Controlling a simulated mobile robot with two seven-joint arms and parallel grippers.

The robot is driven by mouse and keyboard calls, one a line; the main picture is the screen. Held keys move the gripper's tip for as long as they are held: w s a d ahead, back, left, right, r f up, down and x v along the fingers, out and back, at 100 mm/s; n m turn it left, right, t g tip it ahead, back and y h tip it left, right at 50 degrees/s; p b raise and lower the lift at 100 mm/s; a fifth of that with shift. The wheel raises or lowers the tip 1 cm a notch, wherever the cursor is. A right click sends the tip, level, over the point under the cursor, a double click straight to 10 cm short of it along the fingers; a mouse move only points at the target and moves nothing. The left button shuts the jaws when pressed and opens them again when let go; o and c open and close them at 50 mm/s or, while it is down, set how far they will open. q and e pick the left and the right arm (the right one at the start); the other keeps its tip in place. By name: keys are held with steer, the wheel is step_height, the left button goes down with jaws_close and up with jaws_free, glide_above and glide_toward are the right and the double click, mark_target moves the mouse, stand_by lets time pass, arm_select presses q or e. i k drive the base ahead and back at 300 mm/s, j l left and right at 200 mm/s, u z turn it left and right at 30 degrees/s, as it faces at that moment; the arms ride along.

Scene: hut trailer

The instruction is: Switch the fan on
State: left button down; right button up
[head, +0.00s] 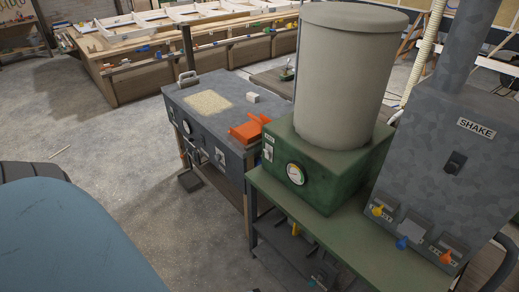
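No thing in view is plainly a fan. A green box (335,180) with a round gauge (295,173) on its front carries a tall beige cylinder (345,75). A small pale switch plate (268,152) sits on the box's left front, under a small label too small to read. Its switch position cannot be told. To the right, a grey cabinet (425,165) has a dark rocker switch (456,162) under a plate reading SHAKE. Neither of my grippers is in view.
The green box and grey cabinet stand on a green bench (290,205). Left of it is a grey table (210,125) with orange blocks (247,131). Yellow, blue and orange knobs sit low on the cabinet. A long wooden workbench (150,60) stands behind. Concrete floor on the left is mostly clear.

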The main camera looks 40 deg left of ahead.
mark_target(267, 154)
steer(key=j, duration=1.5)
steer(key=i, duration=0.45)
